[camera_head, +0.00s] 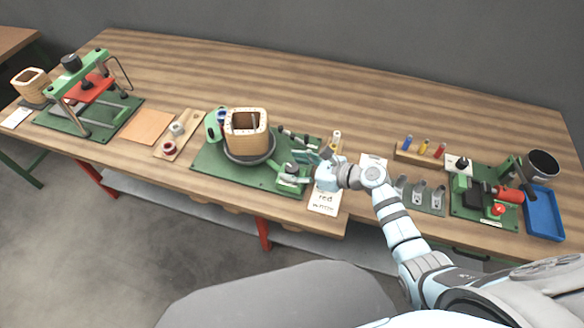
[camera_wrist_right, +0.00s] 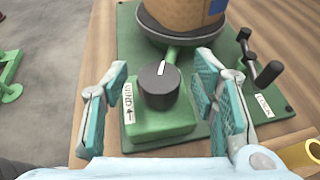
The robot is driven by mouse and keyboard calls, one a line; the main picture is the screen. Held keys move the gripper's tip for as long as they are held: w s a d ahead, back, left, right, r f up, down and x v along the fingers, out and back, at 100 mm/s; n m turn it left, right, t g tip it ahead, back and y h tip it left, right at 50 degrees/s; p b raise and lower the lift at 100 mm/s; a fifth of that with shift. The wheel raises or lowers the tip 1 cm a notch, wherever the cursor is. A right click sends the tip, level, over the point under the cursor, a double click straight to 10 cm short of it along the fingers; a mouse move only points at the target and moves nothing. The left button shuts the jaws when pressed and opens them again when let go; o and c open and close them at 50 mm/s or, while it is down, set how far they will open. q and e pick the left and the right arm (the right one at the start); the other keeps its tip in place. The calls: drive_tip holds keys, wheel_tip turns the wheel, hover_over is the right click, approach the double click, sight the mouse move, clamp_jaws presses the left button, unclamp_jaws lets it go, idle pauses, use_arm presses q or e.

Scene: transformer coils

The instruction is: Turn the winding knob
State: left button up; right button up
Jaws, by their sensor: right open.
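The winding knob (camera_wrist_right: 158,85) is a dark cylinder with a white pointer line. It sits on a green box with a "WIND" label (camera_wrist_right: 129,103). My right gripper (camera_wrist_right: 160,95) is open, one finger on each side of the knob, with visible gaps to both. In the head view my right gripper (camera_head: 312,167) is over the right end of the winder's green base (camera_head: 215,168) and partly hides the knob. The wooden coil former (camera_head: 246,132) stands on a dark round turntable (camera_wrist_right: 152,28). My left gripper is not in view.
A lever labelled "LOCK" (camera_wrist_right: 258,72) stands on the base, right of the knob. A card reading "red" (camera_head: 325,202) lies near my right gripper. A red-and-green press (camera_head: 90,90) is at left; a blue tray (camera_head: 545,213) is at right.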

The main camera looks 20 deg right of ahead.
drive_tip(key=shift+w+a+f, duration=0.2)
drive_tip(key=shift+w+a, duration=0.15)
drive_tip(key=shift+a, duration=0.05)
drive_tip(key=shift+c, duration=0.4)
